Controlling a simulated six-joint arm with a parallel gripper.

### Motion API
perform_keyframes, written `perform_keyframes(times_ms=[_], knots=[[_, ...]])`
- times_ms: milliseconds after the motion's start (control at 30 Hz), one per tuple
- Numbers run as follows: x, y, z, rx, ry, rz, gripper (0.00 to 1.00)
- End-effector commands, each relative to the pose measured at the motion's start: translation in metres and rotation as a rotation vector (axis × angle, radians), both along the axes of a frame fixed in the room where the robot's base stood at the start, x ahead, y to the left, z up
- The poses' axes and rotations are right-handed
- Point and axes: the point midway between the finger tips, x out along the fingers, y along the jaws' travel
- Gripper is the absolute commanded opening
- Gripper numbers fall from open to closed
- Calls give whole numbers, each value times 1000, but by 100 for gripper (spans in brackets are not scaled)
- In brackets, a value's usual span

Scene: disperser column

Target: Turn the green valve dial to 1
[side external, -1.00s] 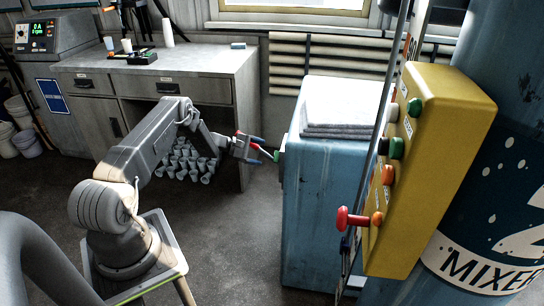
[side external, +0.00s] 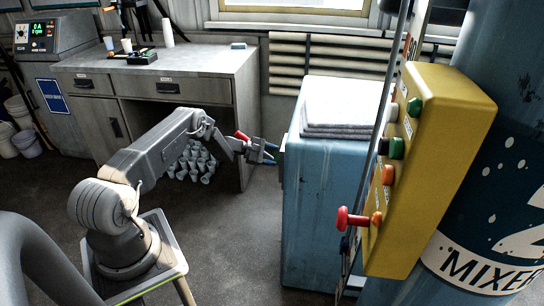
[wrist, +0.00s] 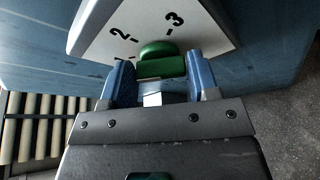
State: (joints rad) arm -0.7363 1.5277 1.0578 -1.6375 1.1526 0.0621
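The green valve dial (wrist: 160,60) shows in the wrist view on a white plate (wrist: 205,45). I cannot tell which number the dial points to. My gripper (wrist: 160,82) is open, with one blue finger to each side of the dial and gaps showing between. In the side external view my gripper (side external: 271,153) is at the left face of the blue cabinet (side external: 325,200), where the dial is barely visible.
A yellow control box (side external: 425,170) with several coloured buttons and a red knob (side external: 352,217) is at the right, in front of the blue mixer column (side external: 510,180). A grey desk (side external: 160,65) stands behind my arm.

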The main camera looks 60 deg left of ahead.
Motion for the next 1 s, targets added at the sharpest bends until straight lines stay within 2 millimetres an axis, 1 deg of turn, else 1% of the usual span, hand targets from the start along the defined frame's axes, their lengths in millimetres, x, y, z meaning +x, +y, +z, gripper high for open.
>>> perform_keyframes(times_ms=[33, 200, 267, 600, 867, 900, 1000], knots=[[0, 0, 0, 0, 0, 0, 50], [0, 0, 0, 0, 0, 0, 34], [0, 0, 0, 0, 0, 0, 29], [1, 1, 0, -72, 71, -2, 30], [1, 1, 0, -74, 75, -1, 29], [1, 1, 0, -74, 75, -1, 56], [1, 1, 0, -74, 75, -1, 65]])
